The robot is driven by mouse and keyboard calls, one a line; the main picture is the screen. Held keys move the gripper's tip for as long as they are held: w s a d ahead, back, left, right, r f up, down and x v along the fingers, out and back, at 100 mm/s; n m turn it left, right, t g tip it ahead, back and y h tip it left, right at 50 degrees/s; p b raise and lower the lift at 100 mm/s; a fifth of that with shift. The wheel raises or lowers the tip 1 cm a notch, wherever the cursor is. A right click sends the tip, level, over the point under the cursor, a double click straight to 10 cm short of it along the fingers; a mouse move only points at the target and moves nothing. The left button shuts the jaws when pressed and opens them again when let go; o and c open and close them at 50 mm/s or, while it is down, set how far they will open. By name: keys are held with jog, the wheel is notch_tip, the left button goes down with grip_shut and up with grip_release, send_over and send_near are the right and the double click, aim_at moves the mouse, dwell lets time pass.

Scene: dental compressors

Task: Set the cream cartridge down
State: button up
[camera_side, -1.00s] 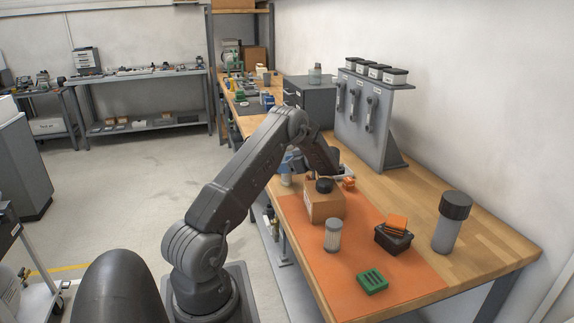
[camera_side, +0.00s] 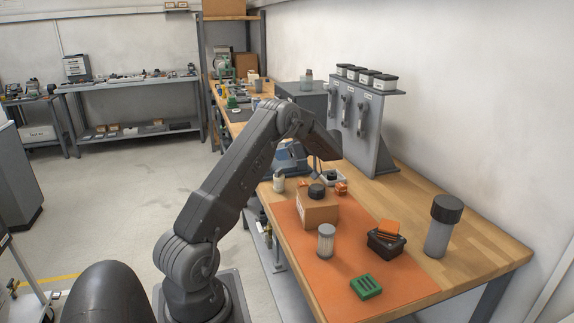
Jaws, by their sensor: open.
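A smaller cream cylinder (camera_side: 278,183) stands at the bench's left edge, beyond the mat; I cannot tell for sure which of the two is the cream cartridge. My gripper (camera_side: 316,172) is open, above the bench behind the cardboard box, and mostly hidden by my own arm links. It is well apart from the ribbed cartridge, and its exact distance to the smaller cylinder cannot be told.
The cardboard box (camera_side: 318,209) with a black round piece (camera_side: 316,191) on top stands on the orange mat (camera_side: 290,232). Nearby are a green slotted block (camera_side: 366,287), a black bin (camera_side: 386,245) with orange pieces, a dark-capped grey cylinder (camera_side: 440,235) and a grey rack (camera_side: 366,125).

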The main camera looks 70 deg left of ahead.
jog(key=w+d+r+m+t+y, duration=0.2)
jog(key=w+d+r+m+t, duration=0.2)
jog(key=w+d+r+t, duration=0.35)
jog(key=w+d+r+m+t+y, duration=0.2)
jog(key=w+d+r+m+t, duration=0.2)
jog(key=w+r+t, duration=0.5)
jog(key=s+d+r+m+t+h, duration=0.1)
jog(key=d+r+m+t+h, duration=0.3)
jog(key=d, duration=0.6)
jog(key=d+r+m+t+h, duration=0.3)
jog(key=d+m+h, duration=0.15)
jog(key=d, duration=0.65)
jog(key=s+d+f+m+g+h, duration=0.25)
jog(key=s+d+m+h, duration=0.45)
jog(key=d, duration=0.5)
jog(key=s+d+f+m+g, duration=0.1)
jog(key=s+f+g, duration=0.1)
jog(key=s, duration=0.5)
jog(key=s+d+f+m+g+y, duration=0.1)
jog(key=s+d+f+g, duration=0.1)
jog(key=s+f, duration=0.3)
jog(key=s+d+f+m+g+y, duration=0.1)
jog(key=s+f, duration=0.3)
jog(key=s, duration=0.5)
jog(key=shift+d+g, duration=0.4)
jog(key=shift+d, duration=0.3)
